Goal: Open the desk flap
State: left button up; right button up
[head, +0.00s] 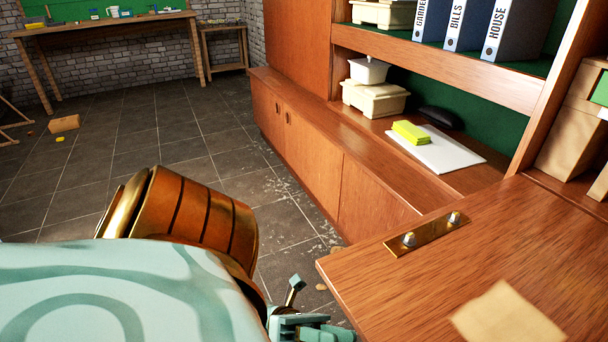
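The desk flap (400,285) is a wooden panel at the lower right. It lies lowered, about level, and sticks out from the wall unit (308,150). A brass plate (425,235) with two small metal studs sits near its left edge, and a tan paper note (508,316) lies on it. My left gripper (300,320) is at the bottom edge, just left of the flap's front corner. A gap shows between them in the picture. The gripper is partly cut off, so its opening is unclear. My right gripper is out of view.
Behind the flap stand tan boxes (572,130) in the unit. The shelf to the left holds a white sheet (440,152) with yellow notes (410,132) and a cream box (375,100). Binders (515,30) stand above. Tiled floor is open at left, with a cardboard box (64,123) lying there.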

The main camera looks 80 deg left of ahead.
pick_arm(q)
jog(key=v, duration=0.7)
jog(key=shift+a, duration=0.2)
jog(key=shift+f, duration=0.15)
